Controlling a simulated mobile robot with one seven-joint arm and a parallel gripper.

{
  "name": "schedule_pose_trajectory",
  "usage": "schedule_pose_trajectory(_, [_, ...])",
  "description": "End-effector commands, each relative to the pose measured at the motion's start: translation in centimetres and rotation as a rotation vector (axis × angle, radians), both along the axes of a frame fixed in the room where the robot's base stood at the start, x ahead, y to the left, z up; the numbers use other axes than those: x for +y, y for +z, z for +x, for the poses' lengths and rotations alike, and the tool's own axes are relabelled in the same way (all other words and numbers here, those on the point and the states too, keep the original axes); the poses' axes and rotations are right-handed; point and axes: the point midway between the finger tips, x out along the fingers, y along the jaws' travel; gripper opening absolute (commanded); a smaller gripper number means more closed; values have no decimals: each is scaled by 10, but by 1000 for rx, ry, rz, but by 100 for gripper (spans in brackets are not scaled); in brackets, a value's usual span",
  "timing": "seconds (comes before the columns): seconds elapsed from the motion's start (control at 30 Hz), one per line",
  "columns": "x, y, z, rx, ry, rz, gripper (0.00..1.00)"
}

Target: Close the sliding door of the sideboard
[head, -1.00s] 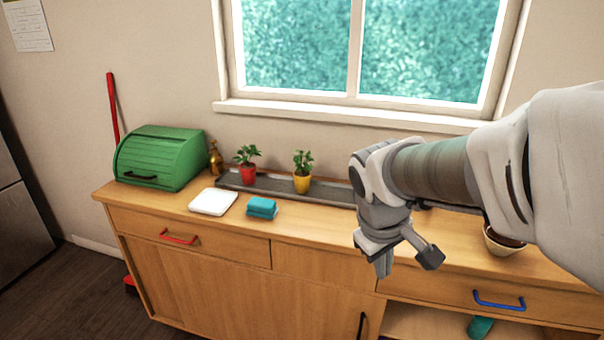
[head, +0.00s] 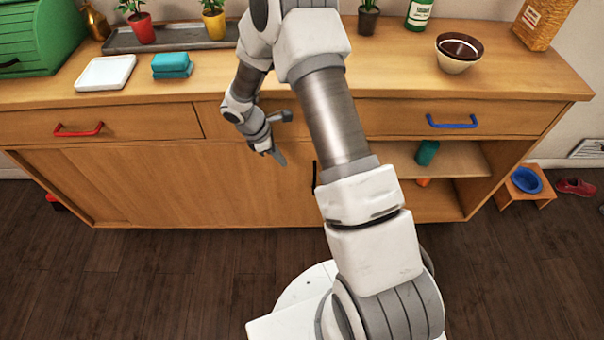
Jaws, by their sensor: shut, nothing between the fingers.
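The wooden sideboard (head: 150,188) stands in front of me. Its sliding door (head: 235,195) covers part of the lower front, and its upright black handle (head: 314,178) shows just left of my arm. To the right, the lower compartment (head: 450,160) is open and its shelf shows. My gripper (head: 280,160) is shut and empty, pointing down in front of the door, a little left of the black handle. I cannot tell whether it touches the door. My forearm hides part of the front right of the handle.
A teal object (head: 427,152) and an orange one (head: 424,182) sit in the open compartment. Drawers with a red handle (head: 78,130) and a blue handle (head: 452,122) are above. A small wooden stool (head: 525,185) stands at the right. The dark floor in front is mostly clear.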

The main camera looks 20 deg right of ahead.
Motion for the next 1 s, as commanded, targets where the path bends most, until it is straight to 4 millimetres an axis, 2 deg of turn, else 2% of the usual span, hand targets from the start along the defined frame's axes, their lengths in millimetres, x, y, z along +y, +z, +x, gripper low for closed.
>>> schedule_pose_trajectory(0.03, [1, -15, -1, 14, 17, 1, 0])
schedule_pose_trajectory(0.27, [0, -39, -2, 34, 47, 3, 0])
schedule_pose_trajectory(0.37, [-6, -53, -3, 34, 45, 4, 0])
schedule_pose_trajectory(0.73, [-35, -126, -8, 34, 43, 3, 0])
schedule_pose_trajectory(0.83, [-52, -123, -9, 30, 41, 3, 0])
schedule_pose_trajectory(1.0, [-68, -122, -12, 31, 43, 5, 0])
